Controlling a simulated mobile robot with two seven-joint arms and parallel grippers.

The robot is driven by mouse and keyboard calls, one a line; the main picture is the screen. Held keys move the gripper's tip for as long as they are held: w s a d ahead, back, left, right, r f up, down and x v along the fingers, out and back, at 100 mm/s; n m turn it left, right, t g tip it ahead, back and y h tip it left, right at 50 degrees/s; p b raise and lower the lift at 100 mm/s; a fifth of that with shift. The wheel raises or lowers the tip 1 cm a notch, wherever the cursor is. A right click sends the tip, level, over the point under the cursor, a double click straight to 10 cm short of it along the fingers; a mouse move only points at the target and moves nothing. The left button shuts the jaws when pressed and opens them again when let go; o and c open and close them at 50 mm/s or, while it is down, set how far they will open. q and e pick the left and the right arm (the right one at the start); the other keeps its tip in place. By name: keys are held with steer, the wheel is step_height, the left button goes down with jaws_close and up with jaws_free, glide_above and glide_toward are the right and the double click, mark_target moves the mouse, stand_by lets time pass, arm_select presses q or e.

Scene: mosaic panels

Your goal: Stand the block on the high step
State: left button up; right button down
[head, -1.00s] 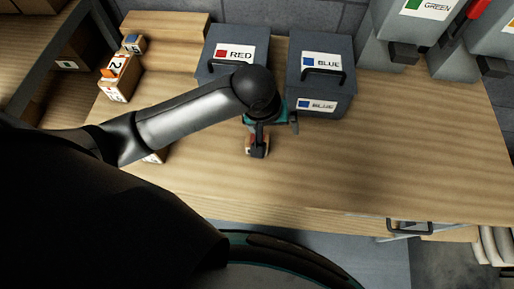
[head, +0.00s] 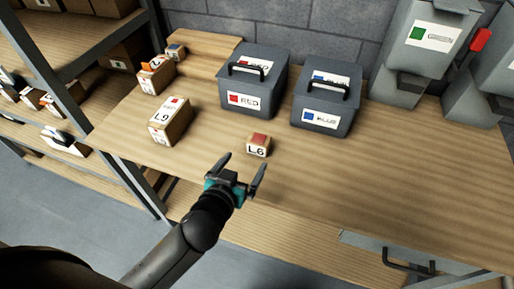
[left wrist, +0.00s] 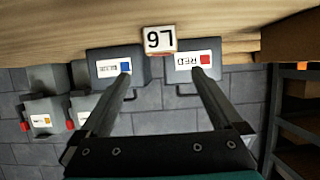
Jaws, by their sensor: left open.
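A small wooden block marked L6 with a red top (head: 259,145) stands on the table in front of the lidded bins. My left gripper (head: 243,164) is open and empty, just nearer to me than this block, its fingers pointing toward it and apart from it. In the left wrist view the L6 block (left wrist: 158,40) shows beyond the two spread fingertips (left wrist: 161,76). A pale wooden step piece (head: 205,45) stands at the back left against the wall. A small block with a blue mark (head: 176,52) is at its left end; its exact level is hard to tell. My right gripper is not in view.
A larger L9 block (head: 170,121) and an orange-topped block (head: 156,79) stand on the left of the table. The RED bin (head: 242,105) and BLUE bin (head: 320,119) stand behind L6. Grey dispensers (head: 403,85) are at the back right. The table's right half is clear.

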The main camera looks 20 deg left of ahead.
mark_target(258, 141)
arm_select(q)
steer(key=x, duration=0.8)
steer(key=shift+w+b, duration=0.15)
steer(key=shift+b, duration=0.25)
steer(key=shift+b+x, duration=0.35)
steer(key=shift+x, duration=2.25)
steer(key=shift+a+f, duration=0.1)
steer(key=c, duration=1.4)
